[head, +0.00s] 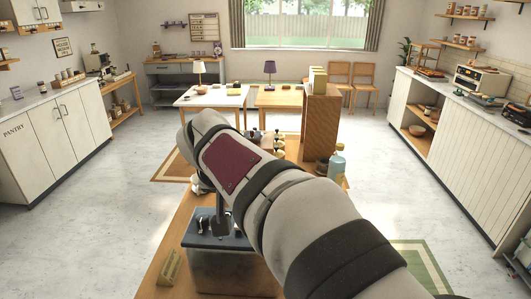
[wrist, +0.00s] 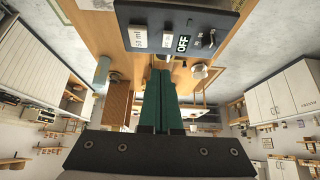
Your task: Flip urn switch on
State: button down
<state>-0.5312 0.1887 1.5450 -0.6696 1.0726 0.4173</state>
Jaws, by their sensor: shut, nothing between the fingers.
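The urn (head: 228,272) is a metallic box with a dark top at the near end of the wooden counter in the head view. A small metallic lever (wrist: 212,37), apparently the switch, stands at the panel's right. My gripper (wrist: 162,69) has green fingers, shut and empty, with the tips just below the panel's edge in the picture. I cannot tell whether they touch it. In the head view my arm hides part of the counter.
A white round object (wrist: 200,72) shows near the fingertips. Open floor (head: 90,215) lies left of the counter.

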jog(key=shift+w+a+r, duration=0.25)
jog(key=shift+w+a, duration=0.25)
jog(key=shift+a, duration=0.2)
send_over(238, 229)
notch_tip(238, 229, down, 8)
jog(key=shift+w+r, duration=0.1)
notch_tip(238, 229, down, 4)
jog(key=shift+r, duration=0.2)
jog(key=shift+f, duration=0.35)
jog(key=shift+s, duration=0.2)
jog(key=shift+s+f, duration=0.15)
jog(key=shift+f, duration=0.25)
jog(key=shift+r, duration=0.1)
